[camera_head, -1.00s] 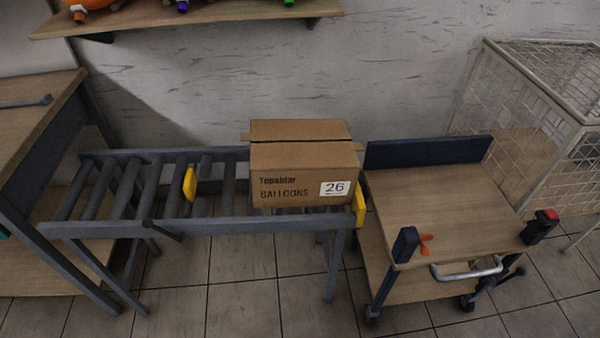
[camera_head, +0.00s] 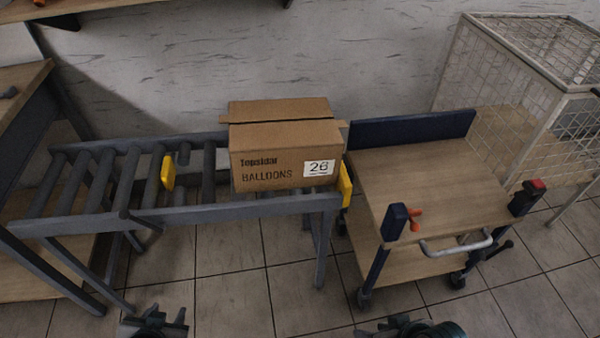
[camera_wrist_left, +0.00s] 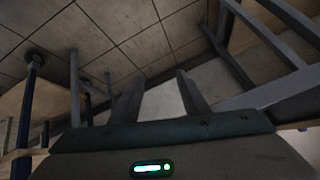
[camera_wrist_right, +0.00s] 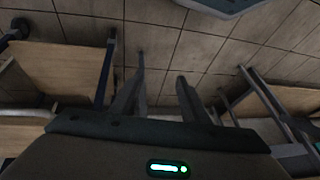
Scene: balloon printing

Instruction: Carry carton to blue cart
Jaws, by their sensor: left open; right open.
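A brown cardboard carton (camera_head: 284,160) marked "BALLOONS" and "26" sits at the right end of the grey roller conveyor (camera_head: 230,208). The blue cart (camera_head: 425,178), with a wooden top and a dark blue back panel, stands just right of the conveyor. My left gripper (camera_head: 155,318) is at the bottom edge of the head view, in front of the conveyor. Its parted fingers show in the left wrist view (camera_wrist_left: 158,95). My right gripper (camera_head: 405,322) is at the bottom edge, in front of the cart. Its parted, empty fingers show in the right wrist view (camera_wrist_right: 158,95). Neither gripper touches the carton.
Yellow stops (camera_head: 168,173) stand on the conveyor, one at its right end beside the carton. A wire cage (camera_head: 540,90) stands behind the cart at the right. A wooden workbench (camera_head: 22,88) is at the left. The tiled floor (camera_head: 230,275) in front is clear.

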